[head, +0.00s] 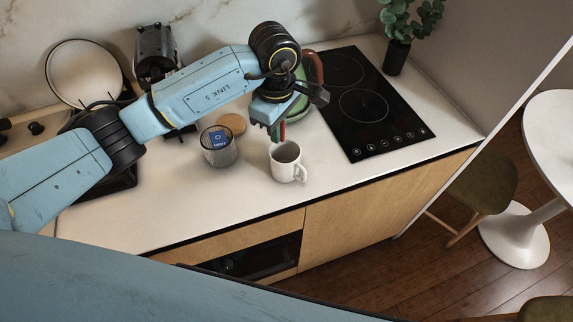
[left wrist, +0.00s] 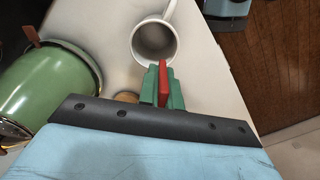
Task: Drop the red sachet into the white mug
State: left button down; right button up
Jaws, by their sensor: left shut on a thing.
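The white mug (head: 287,163) stands upright on the counter, its handle toward the lower right in the head view. In the left wrist view the mug (left wrist: 151,42) shows its open mouth, and its inside looks empty. My left gripper (head: 277,133) is above and just behind the mug in the head view. Its green fingers (left wrist: 162,92) are shut on the red sachet (left wrist: 163,80), which sticks out past the fingertips beside the near rim of the mug in the wrist view. Only a thin red strip of the sachet (head: 283,131) shows in the head view. My right gripper is not in view.
A glass jar (head: 218,150) with blue packets stands left of the mug, with a round wooden lid (head: 233,123) behind it. A green kettle (left wrist: 50,90) stands close to my left gripper. A black cooktop (head: 372,112) lies to the right. The counter front is clear.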

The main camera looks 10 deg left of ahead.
pick_arm(q)
jog(key=shift+f+b, duration=0.35)
jog(key=shift+f, duration=0.75)
jog(key=c, duration=1.5)
grip_release()
notch_tip(320, 180, up, 14)
jog(key=shift+f+b, duration=0.25)
jog(key=shift+b, duration=0.4)
